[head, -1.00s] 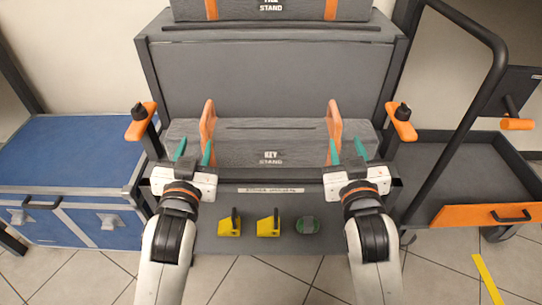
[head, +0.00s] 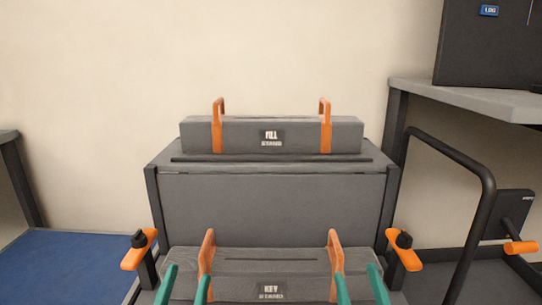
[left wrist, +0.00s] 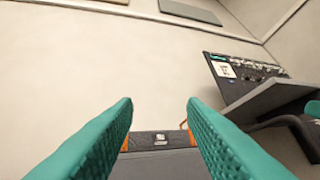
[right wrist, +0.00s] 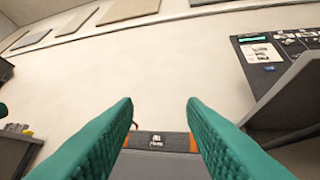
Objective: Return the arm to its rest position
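My left gripper (head: 185,286) is at the bottom edge of the head view, its two green fingers apart with nothing between them. My right gripper (head: 360,287) is at the bottom edge further right, also with its green fingers apart and empty. Both wrist views show the open fingers, with the far grey case between and beyond them. The arms behind the fingers are below the head view. The grey KEY STAND case (head: 270,262) with orange handles lies between the grippers in the picture; I cannot tell the exact gap.
The FILL STAND case (head: 285,135) sits on top of the grey cabinet (head: 270,210). Orange knobbed brackets stand left (head: 139,250) and right (head: 404,250). A cart with a black handle (head: 470,185) and a grey table (head: 470,98) are at right.

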